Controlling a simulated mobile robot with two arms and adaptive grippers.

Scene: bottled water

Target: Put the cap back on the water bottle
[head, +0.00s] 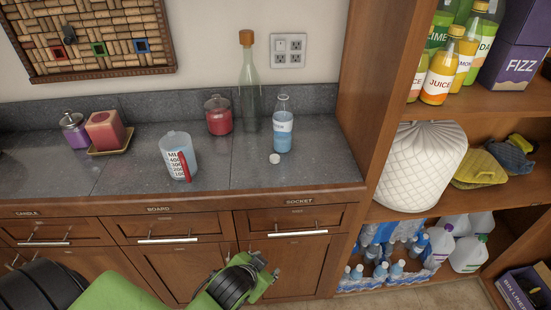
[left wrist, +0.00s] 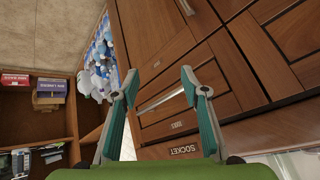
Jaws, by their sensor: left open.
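The water bottle (head: 283,128) stands upright on the grey counter, blue-tinted with a white label and an uncapped neck. The small white cap (head: 275,158) lies on the counter just in front of it, to its left. My left gripper (head: 266,268) is low in front of the drawers, below the counter edge and apart from bottle and cap. In the left wrist view the left gripper (left wrist: 160,80) has its two teal fingers spread with nothing between them. My right gripper is in neither view.
A measuring cup (head: 172,157), red jar (head: 218,120), tall corked bottle (head: 249,90) and candle (head: 105,130) stand on the counter (head: 225,177). A wooden shelf unit (head: 362,110) rises at the right. The counter's front right is mostly clear.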

